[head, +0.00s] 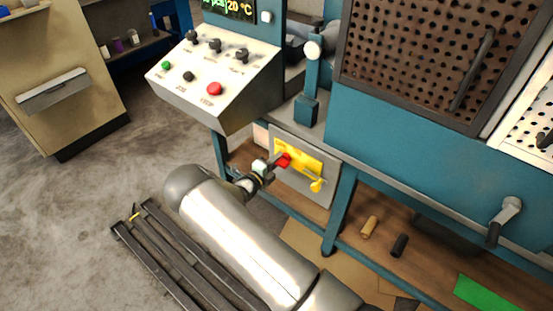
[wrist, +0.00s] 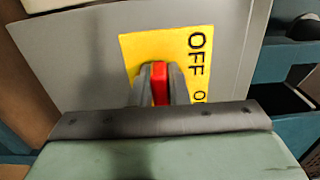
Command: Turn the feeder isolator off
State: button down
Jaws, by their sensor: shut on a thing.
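The feeder isolator is a grey box (head: 318,194) low on the front of the blue machine, with a yellow plate (head: 308,163) on its face. Its red handle (head: 284,160) stands out from the plate. My gripper (head: 277,162) reaches it from the left and is shut on the handle. In the wrist view the red handle (wrist: 160,83) sits between my two dark fingers (wrist: 160,85). The word OFF shows on the yellow plate (wrist: 184,45) to their right, with a second label partly cut off below. The handle's exact turn position is hard to tell.
A sloped control panel (head: 215,75) with buttons and knobs is above left. A blue frame leg (head: 340,210) stands right of the box. A dark slatted rack (head: 165,250) lies on the floor.

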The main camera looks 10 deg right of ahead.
jog(key=shift+f, duration=0.1)
dwell(0.4)
jog(key=c, duration=1.4)
grip_release()
jog(key=v, duration=1.7)
jog(key=shift+s+a+p, duration=0.2)
jog(key=shift+p, duration=0.1)
